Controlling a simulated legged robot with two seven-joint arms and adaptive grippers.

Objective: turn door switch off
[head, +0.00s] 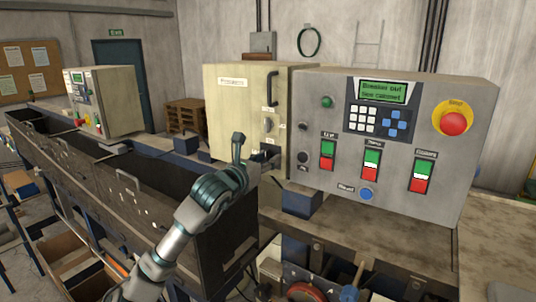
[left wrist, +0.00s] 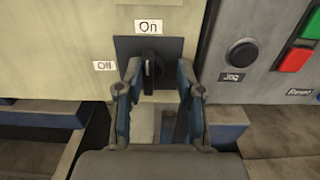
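The door switch is a black rotary knob (left wrist: 151,68) on a dark square plate, in the left wrist view. Its handle stands upright, toward the "On" label (left wrist: 150,26) above; the "Off" label (left wrist: 104,66) is to its left. My left gripper (left wrist: 158,72) is open, with one finger on each side of the knob and a visible gap on both sides. In the head view my left gripper (head: 256,154) is at the lower part of the cream cabinet door (head: 232,105) and largely hides the switch. My right gripper is not in view.
A grey control panel (head: 400,92) with buttons and a red emergency stop (head: 454,123) stands right of the door. The Jog button (left wrist: 241,53) is close right of the gripper. A door handle (head: 273,88) is above. A long dark trough (head: 130,190) runs left.

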